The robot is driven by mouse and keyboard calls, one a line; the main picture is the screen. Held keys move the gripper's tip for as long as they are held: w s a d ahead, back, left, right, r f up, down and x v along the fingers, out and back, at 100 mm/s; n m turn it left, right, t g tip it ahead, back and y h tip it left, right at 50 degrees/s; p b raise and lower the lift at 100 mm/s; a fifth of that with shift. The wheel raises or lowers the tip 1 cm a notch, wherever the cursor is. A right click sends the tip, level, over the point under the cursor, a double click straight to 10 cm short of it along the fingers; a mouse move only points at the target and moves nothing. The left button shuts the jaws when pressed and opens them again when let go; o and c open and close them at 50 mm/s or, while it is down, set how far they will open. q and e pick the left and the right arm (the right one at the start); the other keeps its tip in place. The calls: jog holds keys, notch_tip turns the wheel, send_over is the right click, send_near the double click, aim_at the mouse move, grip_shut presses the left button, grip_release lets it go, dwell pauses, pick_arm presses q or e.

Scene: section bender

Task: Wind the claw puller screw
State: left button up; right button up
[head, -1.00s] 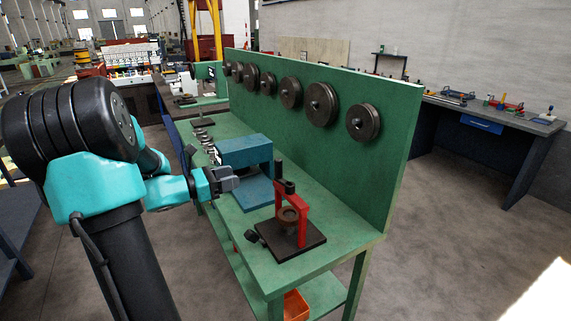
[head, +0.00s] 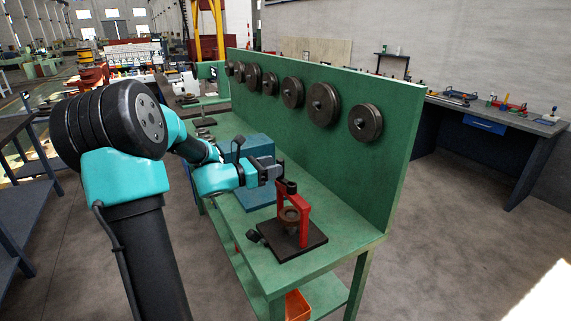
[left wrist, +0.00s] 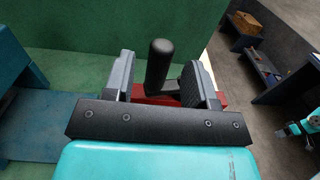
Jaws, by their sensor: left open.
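The claw puller (head: 304,221) is red and stands upright on a dark base plate (head: 290,240) near the front end of the green bench. A brown ring-shaped part (head: 289,216) sits between its legs. A black screw handle (head: 289,185) tops the puller. My left gripper (head: 275,172) is open, just above and left of the handle in the head view. In the left wrist view, the upright black handle (left wrist: 159,64) stands between the open fingers of the gripper (left wrist: 163,85), with gaps at both sides.
A blue machine (head: 247,150) stands on the bench behind my left arm. The green back panel (head: 385,175) with several dark discs rises along the right. The bench top (head: 345,230) right of the puller is clear. An orange bin (head: 297,305) is below.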

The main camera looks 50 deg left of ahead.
aim_at(280, 178)
pick_arm(q)
jog(key=x, duration=0.5)
jog(key=c, duration=0.9)
jog(key=shift+s+n+y, duration=0.15)
jog(key=shift+n+y, duration=0.15)
jog(key=shift+y, duration=0.2)
jog(key=shift+s+a+n+t+y, duration=0.1)
jog(key=shift+s+n+y, duration=0.2)
jog(key=shift+n+y, duration=0.5)
jog(key=shift+s+n+t+y, duration=0.1)
jog(key=shift+s+n+y, duration=0.25)
jog(key=shift+y, duration=0.8)
jog(key=shift+s+a+n+t+y, duration=0.1)
jog(key=shift+s+n+y, duration=0.1)
jog(key=shift+n+y, duration=0.65)
jog(key=shift+s+d+n+g+y, duration=0.1)
jog(key=shift+s+n+g+y, duration=0.25)
jog(key=shift+n+y, duration=0.65)
jog(key=shift+s+d+n+g+y, duration=0.1)
jog(key=shift+s+n+g+y, duration=0.3)
jog(key=shift+y, duration=1.05)
jog(key=shift+s+d+n+g+y, duration=0.15)
jog(key=shift+n+g+y, duration=0.3)
jog(key=shift+n+y, duration=0.65)
jog(key=shift+s+a+y, duration=0.1)
jog(key=shift+y, duration=0.15)
